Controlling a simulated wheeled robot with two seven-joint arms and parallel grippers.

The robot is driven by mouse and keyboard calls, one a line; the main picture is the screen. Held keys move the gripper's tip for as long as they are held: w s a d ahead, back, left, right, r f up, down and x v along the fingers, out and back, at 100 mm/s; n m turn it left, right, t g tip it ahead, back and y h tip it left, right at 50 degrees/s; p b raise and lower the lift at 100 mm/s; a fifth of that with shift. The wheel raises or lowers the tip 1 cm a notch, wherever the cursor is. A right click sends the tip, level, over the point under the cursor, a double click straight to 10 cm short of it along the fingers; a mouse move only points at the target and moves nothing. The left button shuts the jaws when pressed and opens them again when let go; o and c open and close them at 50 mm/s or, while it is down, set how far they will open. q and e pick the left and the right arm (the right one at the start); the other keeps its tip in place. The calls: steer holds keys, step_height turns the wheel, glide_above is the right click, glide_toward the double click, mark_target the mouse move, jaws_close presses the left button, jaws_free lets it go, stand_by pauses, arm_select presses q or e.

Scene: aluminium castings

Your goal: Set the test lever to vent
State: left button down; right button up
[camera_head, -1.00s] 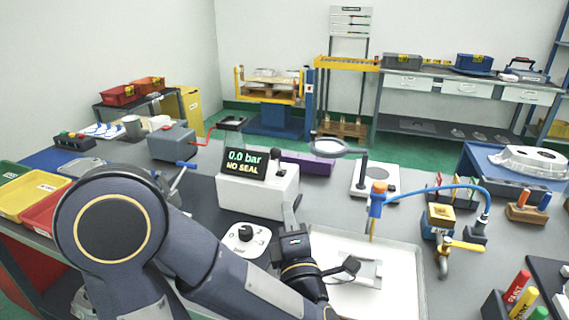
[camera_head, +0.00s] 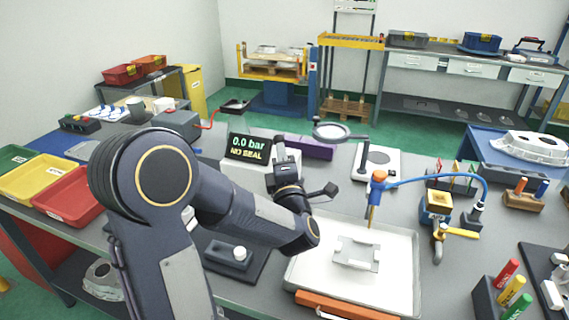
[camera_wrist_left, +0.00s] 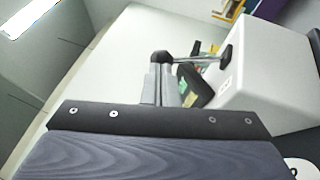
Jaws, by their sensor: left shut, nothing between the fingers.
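The test box (camera_head: 234,172) is light grey and carries a black display (camera_head: 248,147) reading "0.0 bar NO SEAL". My left gripper (camera_head: 280,146) is shut and empty, at the right end of the box top in the head view. In the left wrist view its closed fingers (camera_wrist_left: 163,75) point towards the box (camera_wrist_left: 270,75). A dark handle (camera_wrist_left: 228,52), probably the test lever, shows beside the box there. I cannot tell whether the fingers touch it. In the head view the gripper hides the lever. My right gripper is not in view.
A white tray (camera_head: 408,285) holding a grey casting (camera_head: 355,254) lies right of my left arm. A magnifier (camera_head: 332,131) stands behind. A blue hose (camera_head: 440,179) arches over the right side. Red and yellow bins (camera_head: 30,180) stand at left.

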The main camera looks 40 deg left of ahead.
arm_select(q)
steer(key=shift+w+a, duration=0.2)
steer(key=shift+r, duration=0.2)
steer(key=shift+w+r+g+h+p, duration=0.25)
steer(key=shift+r+g+h+p, duration=0.1)
steer(key=shift+p, duration=0.4)
steer(key=w+a+r+m+g+h+p, duration=0.2)
steer(key=w+p, duration=0.6)
steer(key=p, duration=0.5)
steer(key=shift+a+r+m+g+h, duration=0.15)
steer(key=shift+a+m+g+h, duration=0.2)
steer(key=shift+m+g+h, duration=0.55)
steer(key=shift+w+r+g, duration=0.1)
steer(key=shift+w+g, duration=0.05)
steer(key=shift+g, duration=0.1)
